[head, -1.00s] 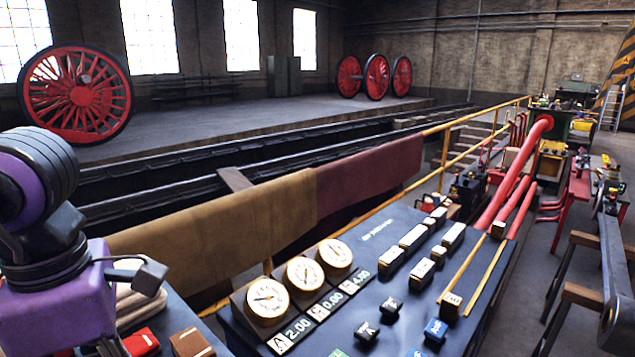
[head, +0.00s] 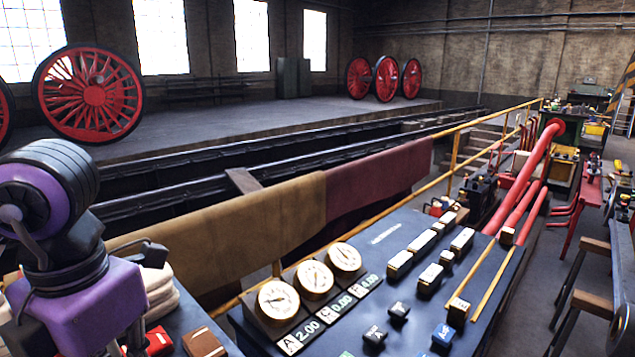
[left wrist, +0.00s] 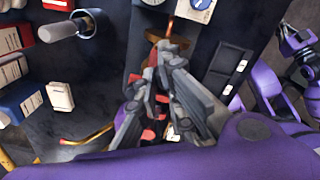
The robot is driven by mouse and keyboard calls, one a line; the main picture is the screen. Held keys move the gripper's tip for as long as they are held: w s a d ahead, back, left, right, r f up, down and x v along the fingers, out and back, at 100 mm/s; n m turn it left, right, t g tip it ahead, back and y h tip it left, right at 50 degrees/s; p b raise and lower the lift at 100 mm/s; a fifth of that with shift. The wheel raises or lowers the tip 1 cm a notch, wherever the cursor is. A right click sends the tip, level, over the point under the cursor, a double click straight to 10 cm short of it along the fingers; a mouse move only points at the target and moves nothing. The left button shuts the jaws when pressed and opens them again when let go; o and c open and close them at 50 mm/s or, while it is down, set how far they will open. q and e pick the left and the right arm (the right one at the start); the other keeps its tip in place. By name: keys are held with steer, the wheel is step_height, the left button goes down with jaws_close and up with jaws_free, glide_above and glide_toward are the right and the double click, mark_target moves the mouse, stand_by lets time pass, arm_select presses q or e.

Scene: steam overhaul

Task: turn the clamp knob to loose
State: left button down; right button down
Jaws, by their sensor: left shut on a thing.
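In the left wrist view my left gripper (left wrist: 156,75) is shut, with its grey fingers around a thing over the dark panel. A red part (left wrist: 161,106) shows between the fingers, and a copper-coloured part (left wrist: 158,37) shows just beyond the tips. The held thing seems to be the clamp knob, but the fingers hide most of it, and I cannot read its setting. In the head view only my purple arm shows at the left; the gripper is out of that view. My right gripper is in neither view.
A dark console (head: 400,262) with gauges (head: 315,278), labelled blocks and switches stands in front. A yellow rail (head: 470,135) runs behind the console.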

arm_select(q)
steer(key=shift+s+d+f, duration=0.15)
steer(key=shift+s+d, duration=0.1)
steer(key=shift+d, duration=0.15)
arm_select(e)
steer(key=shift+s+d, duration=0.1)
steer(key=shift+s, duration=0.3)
arm_select(q)
steer(key=n, duration=0.3)
steer(key=shift+n, duration=0.4)
steer(key=c, duration=2.3)
jaws_free()
steer(key=o, duration=0.6)
steer(key=shift+w+d+r, duration=0.1)
steer(key=shift+d+r, duration=0.1)
steer(key=shift+d, duration=0.2)
steer(key=shift+a+r+p, duration=0.1)
steer(key=shift+a+p, duration=0.15)
steer(key=shift+p, duration=0.05)
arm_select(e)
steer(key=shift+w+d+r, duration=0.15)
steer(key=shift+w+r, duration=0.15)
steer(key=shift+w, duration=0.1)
